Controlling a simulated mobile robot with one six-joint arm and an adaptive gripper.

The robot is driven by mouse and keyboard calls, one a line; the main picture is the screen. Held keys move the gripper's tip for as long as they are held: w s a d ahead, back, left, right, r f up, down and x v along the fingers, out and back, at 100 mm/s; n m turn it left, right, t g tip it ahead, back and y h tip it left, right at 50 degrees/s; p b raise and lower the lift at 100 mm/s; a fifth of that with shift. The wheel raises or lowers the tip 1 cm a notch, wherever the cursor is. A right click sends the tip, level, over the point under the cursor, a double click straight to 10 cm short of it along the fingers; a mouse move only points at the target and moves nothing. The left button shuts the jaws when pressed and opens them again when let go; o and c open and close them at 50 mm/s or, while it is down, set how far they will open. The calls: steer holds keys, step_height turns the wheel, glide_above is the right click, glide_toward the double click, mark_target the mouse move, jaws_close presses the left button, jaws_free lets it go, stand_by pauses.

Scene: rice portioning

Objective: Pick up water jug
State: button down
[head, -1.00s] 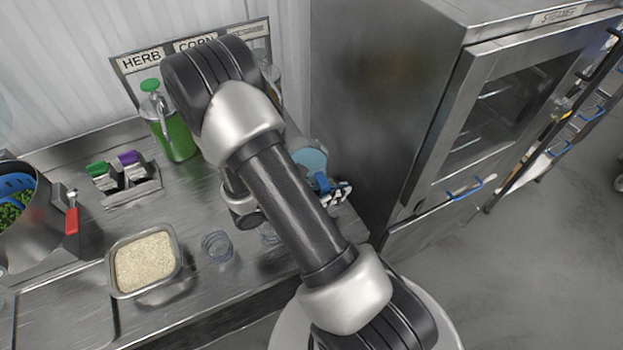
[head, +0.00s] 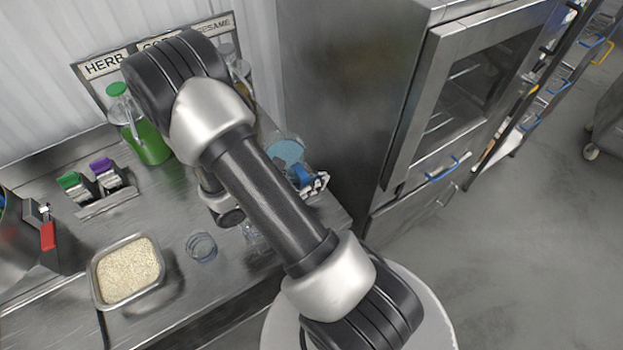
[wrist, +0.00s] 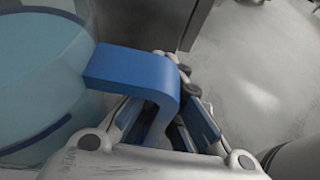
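The water jug (head: 287,151) is a clear, pale blue-tinted vessel at the right end of the steel counter, partly behind my arm. In the wrist view its curved wall (wrist: 40,75) fills the left side. Its thick blue handle (wrist: 130,68) sticks out to the right and bends down between the fingers of my gripper (wrist: 168,118). In the head view my gripper (head: 314,185) is at the jug's right side, by the handle. The fingers sit around the handle, but whether they press on it is not clear. The jug stands upright.
A steel steamer cabinet (head: 335,100) stands close to the right of the jug. A rice pan (head: 160,268), a clear cup (head: 201,247) and a green-filled bottle (head: 148,145) are left of my arm. Open floor (head: 530,240) lies at the right.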

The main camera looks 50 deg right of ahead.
steer(key=shift+r, duration=0.25)
